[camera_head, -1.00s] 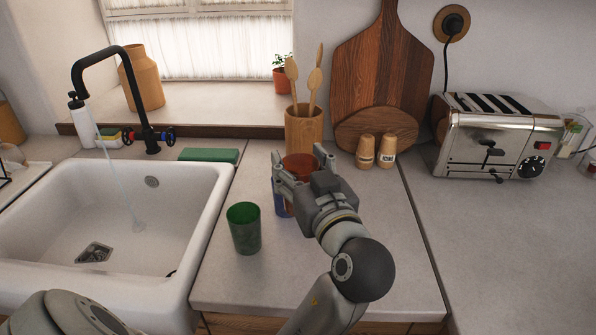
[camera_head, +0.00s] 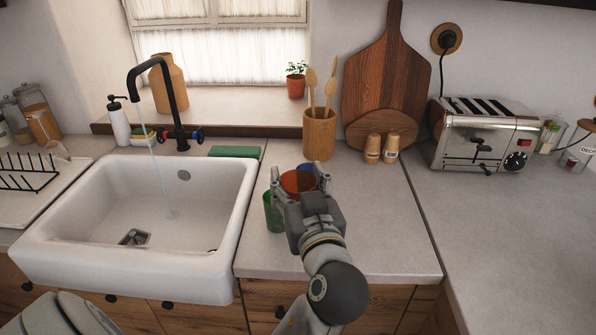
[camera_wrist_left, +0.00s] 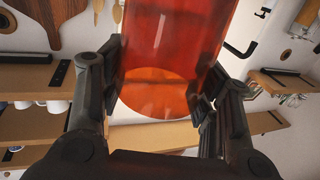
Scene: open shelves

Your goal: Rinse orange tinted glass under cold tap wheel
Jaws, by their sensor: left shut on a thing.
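The orange tinted glass (camera_head: 297,182) is between the fingers of my left gripper (camera_head: 300,190), which is shut on it. In the left wrist view the clear orange glass (camera_wrist_left: 170,45) fills the space between both fingers (camera_wrist_left: 160,105). A black tap (camera_head: 170,95) runs a thin stream of water into the white sink (camera_head: 95,265). The glass is over the counter, right of the sink and away from the stream. My right gripper is not in view.
A green cup (camera_head: 271,213) stands left of my gripper, partly hidden. A blue cup (camera_head: 322,170) shows just behind it. A green sponge (camera_head: 235,151), utensil pot (camera_head: 319,135), shakers (camera_head: 373,147) and toaster (camera_head: 485,140) stand farther back.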

